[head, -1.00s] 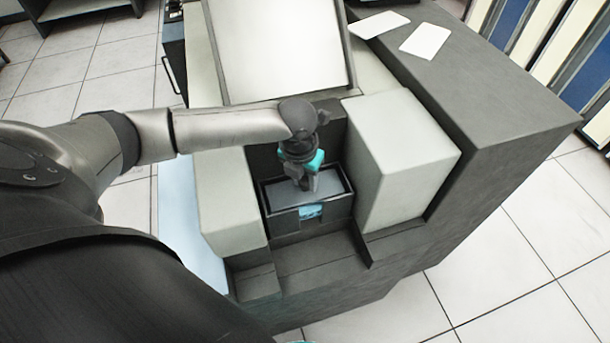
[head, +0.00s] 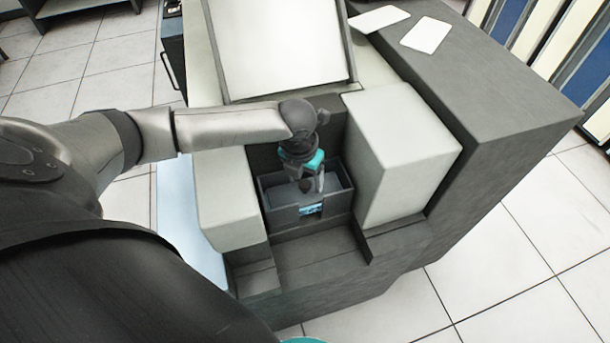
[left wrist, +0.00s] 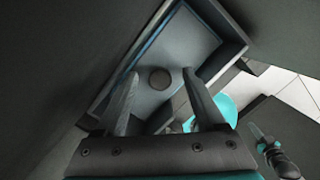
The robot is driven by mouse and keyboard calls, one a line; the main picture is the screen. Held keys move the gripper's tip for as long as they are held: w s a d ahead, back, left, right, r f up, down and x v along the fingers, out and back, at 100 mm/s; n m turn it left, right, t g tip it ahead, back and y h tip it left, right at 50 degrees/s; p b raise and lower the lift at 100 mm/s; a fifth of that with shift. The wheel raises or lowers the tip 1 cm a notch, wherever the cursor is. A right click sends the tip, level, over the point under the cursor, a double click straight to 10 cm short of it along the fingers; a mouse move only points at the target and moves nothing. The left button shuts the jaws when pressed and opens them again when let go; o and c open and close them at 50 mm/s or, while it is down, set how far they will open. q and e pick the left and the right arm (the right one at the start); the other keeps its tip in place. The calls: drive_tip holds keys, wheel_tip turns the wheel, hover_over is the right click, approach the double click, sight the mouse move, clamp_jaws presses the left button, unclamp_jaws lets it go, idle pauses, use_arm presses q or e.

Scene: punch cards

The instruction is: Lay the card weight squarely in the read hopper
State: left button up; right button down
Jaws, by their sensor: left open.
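The card weight (head: 284,194) is a flat grey plate inside the read hopper (head: 283,219), a dark open-topped box with a notch in its front wall. In the left wrist view the weight (left wrist: 182,42) lies within the hopper walls (left wrist: 222,65), its edges roughly parallel to them. Its round dark knob (left wrist: 160,78) shows between my fingers. My left gripper (head: 311,187) reaches down into the hopper. It is open, a finger on each side of the knob, with gaps visible. Part of the weight is hidden behind the gripper. My right gripper's jaw state is unclear.
Pale blocks stand left (head: 225,200) and right (head: 402,155) of the hopper, leaving a narrow bay. A sloped white panel (head: 280,45) rises behind. Two white cards (head: 427,36) lie on the dark top at the right. Blue shows through the hopper's notch (head: 311,210).

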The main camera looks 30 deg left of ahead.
sight(301, 199)
use_arm(q)
wheel_tip(301, 199, up, 15)
drive_tip(key=s+p, duration=0.2)
drive_tip(key=p, duration=0.3)
drive_tip(key=shift+s, duration=0.2)
drive_tip(key=shift+d, duration=0.1)
drive_tip(key=shift+d, duration=0.1)
